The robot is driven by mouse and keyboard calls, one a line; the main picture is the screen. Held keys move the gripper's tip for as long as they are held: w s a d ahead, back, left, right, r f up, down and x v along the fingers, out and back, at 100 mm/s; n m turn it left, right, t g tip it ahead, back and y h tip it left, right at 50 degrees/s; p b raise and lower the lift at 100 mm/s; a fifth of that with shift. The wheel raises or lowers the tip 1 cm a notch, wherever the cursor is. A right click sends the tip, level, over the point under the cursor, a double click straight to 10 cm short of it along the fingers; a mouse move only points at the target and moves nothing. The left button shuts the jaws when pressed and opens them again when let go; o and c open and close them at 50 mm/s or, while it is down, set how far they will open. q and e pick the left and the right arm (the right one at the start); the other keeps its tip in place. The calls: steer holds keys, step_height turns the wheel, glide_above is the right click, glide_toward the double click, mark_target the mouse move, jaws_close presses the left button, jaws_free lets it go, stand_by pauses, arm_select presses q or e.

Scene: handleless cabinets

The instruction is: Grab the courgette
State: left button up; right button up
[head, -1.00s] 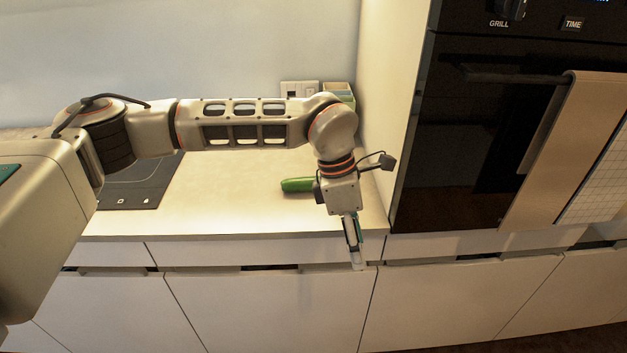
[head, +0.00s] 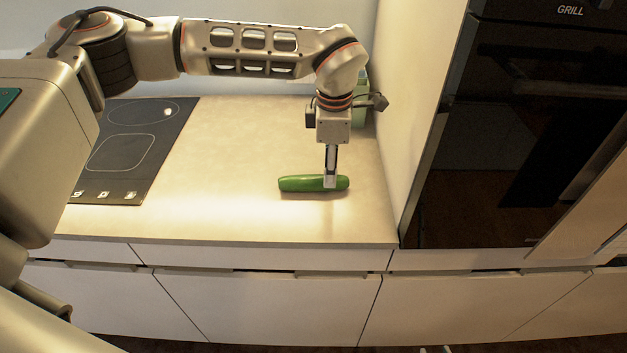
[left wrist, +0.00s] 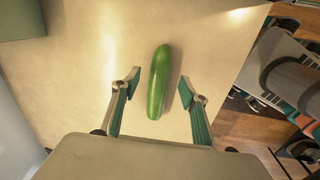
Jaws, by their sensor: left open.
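The green courgette (head: 302,184) lies flat on the worktop, to the right of the hob in the head view. My left gripper (head: 330,182) hangs pointing down over the courgette's right part and hides a bit of it. In the left wrist view the courgette (left wrist: 158,82) lies lengthwise between the two fingers of my open left gripper (left wrist: 157,92), with a gap on both sides. I cannot tell the exact height of the fingertips above the worktop.
The worktop (head: 230,150) is clear around the courgette. A black hob (head: 125,150) is on the left, a tall oven cabinet (head: 490,130) on the right. A green container (head: 360,100) stands at the back behind my wrist. Handleless drawers (head: 260,300) run below the front edge.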

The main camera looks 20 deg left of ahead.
mark_target(314, 182)
arm_select(q)
step_height(314, 182, down, 4)
steer(key=shift+w+r, duration=0.1)
steer(key=shift+w+f+p, duration=0.1)
steer(key=shift+f+p, duration=0.2)
steer(key=shift+f, duration=0.15)
arm_select(e)
steer(key=shift+w+r, duration=0.55)
steer(key=shift+r, duration=0.3)
arm_select(q)
steer(key=c, duration=1.2)
jaws_close()
arm_select(e)
steer(key=shift+f, duration=0.1)
arm_select(q)
steer(key=shift+r, duration=0.2)
arm_select(e)
steer(key=shift+s+f, duration=0.1)
steer(key=shift+f, duration=0.05)
